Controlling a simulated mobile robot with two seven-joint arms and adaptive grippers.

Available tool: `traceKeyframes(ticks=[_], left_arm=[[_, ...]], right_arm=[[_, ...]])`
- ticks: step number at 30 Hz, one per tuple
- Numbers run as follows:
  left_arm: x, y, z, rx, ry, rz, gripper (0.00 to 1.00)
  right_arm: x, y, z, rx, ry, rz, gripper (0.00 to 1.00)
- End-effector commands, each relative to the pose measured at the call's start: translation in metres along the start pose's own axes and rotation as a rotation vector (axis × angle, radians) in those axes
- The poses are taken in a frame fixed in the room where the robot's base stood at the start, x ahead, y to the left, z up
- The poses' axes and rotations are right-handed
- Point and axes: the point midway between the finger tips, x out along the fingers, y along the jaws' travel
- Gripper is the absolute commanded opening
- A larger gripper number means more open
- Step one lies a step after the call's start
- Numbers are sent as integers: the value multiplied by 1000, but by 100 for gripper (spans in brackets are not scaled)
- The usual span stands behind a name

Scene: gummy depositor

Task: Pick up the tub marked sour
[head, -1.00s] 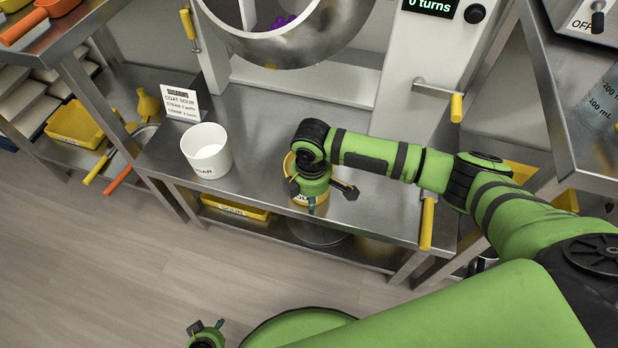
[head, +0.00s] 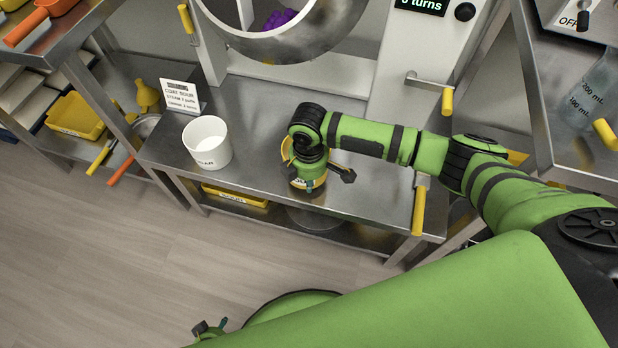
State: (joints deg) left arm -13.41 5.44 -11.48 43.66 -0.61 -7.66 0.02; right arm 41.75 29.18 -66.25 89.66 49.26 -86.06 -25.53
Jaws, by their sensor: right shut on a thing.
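The tub marked sour (head: 287,153) stands at the front of the steel bench. It has a yellow rim, and only part of its label shows. My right gripper (head: 310,178) is over it from above and shut on it, hiding most of the tub. I cannot tell whether the tub is clear of the bench top. My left gripper (head: 209,331) is low at the bottom edge of the head view, away from the bench. Its fingers are too small and cut off to tell their state.
A white tub marked sugar (head: 207,143) stands left of the gripped tub. A card (head: 180,96) reading coat sour stands behind it. The drum (head: 290,35) with purple gummies is at the back. A crank with a yellow handle (head: 447,101) is to the right.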

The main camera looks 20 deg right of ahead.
Motion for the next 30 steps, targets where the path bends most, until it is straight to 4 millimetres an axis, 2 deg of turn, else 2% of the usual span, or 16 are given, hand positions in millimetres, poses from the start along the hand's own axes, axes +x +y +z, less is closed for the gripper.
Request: traceKeyframes(ticks=[1,2,10,12,15,18,24,30], left_arm=[[-14,3,12,-3,-37,4,48],[-19,4,21,-5,-59,7,48],[-70,20,102,-17,-262,28,48],[-92,19,98,-18,-275,29,48],[-117,19,98,-19,-294,31,48],[-136,18,89,-19,-291,30,48],[-165,16,77,-19,-290,30,48],[-180,16,70,-19,-290,30,48]], right_arm=[[-13,0,0,0,1,0,0],[-16,0,0,0,1,0,0],[-29,-21,12,1,0,-1,0],[-41,-32,19,1,-1,-4,0],[-51,-47,27,0,-1,-4,0],[-59,-60,35,1,-1,-4,0],[-72,-83,48,0,-1,-1,0],[-77,-96,55,1,0,0,0]])
